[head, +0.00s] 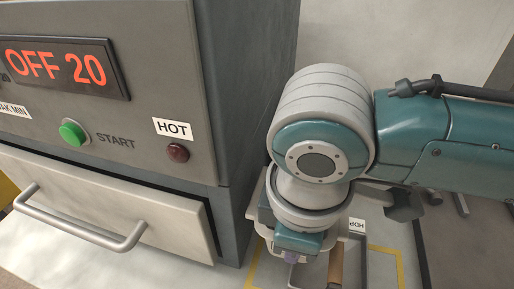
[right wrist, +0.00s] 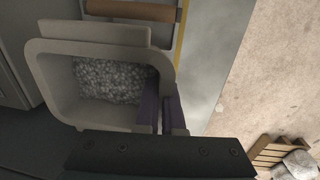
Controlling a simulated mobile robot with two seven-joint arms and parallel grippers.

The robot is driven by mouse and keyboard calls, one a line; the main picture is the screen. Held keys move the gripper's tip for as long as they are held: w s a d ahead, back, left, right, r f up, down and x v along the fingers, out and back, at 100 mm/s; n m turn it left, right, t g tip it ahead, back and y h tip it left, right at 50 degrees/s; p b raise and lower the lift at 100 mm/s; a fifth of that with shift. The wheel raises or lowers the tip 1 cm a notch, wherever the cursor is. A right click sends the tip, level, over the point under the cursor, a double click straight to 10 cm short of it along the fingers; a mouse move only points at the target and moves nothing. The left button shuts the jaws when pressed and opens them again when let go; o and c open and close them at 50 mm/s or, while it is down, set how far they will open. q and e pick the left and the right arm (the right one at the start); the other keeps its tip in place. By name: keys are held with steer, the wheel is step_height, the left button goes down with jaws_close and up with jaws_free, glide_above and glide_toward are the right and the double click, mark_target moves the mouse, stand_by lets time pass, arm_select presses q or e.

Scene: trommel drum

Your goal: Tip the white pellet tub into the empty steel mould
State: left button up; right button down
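The white pellet tub (right wrist: 52,88) fills the left and middle of the right wrist view, its open top facing the camera. White-grey pellets (right wrist: 112,82) lie inside. My right gripper (right wrist: 161,108) has its two dark purple fingers close together, pinching the tub's right wall near the rim. In the head view my right gripper (head: 292,257) points down beside the oven, and my own wrist hides most of the tub. I cannot make out the steel mould for certain. My left gripper is not in view.
A grey oven (head: 110,150) with a drawer (head: 100,205) and bar handle stands at left, close to my right wrist. A wooden handle (head: 335,266) lies beside the gripper, also in the right wrist view (right wrist: 130,11). A pallet (right wrist: 268,155) with a sack stands on the floor.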

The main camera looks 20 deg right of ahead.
steer(key=shift+f+b, duration=1.1)
steer(key=shift+a+r+t+y+b, duration=0.1)
steer(key=shift+t+y+b, duration=0.4)
steer(key=shift+y+b, duration=0.1)
steer(key=shift+w+a+r+t+y+b, duration=0.2)
steer(key=shift+t+y+b, duration=0.2)
steer(key=shift+y+b, duration=0.5)
steer(key=t+y+b, duration=0.1)
steer(key=b, duration=0.2)
steer(key=y+b, duration=0.1)
steer(key=b, duration=0.3)
steer(key=shift+w+a+r+t+y, duration=0.1)
steer(key=shift+a+r+t+y, duration=0.1)
steer(key=shift+t+y, duration=0.15)
steer(key=t+y+b, duration=0.2)
steer(key=y+b, duration=0.1)
steer(key=b, duration=0.2)
steer(key=shift+m, duration=0.4)
steer(key=t+y+b, duration=0.1)
steer(key=b, duration=0.1)
steer(key=y+b, duration=0.1)
steer(key=b, duration=0.1)
steer(key=shift+d+f+t, duration=0.15)
steer(key=shift+f+t, duration=0.1)
steer(key=shift+t, duration=0.1)
steer(key=shift+y+b, duration=0.35)
steer(key=shift+b, duration=0.05)
steer(key=shift+r, duration=0.15)
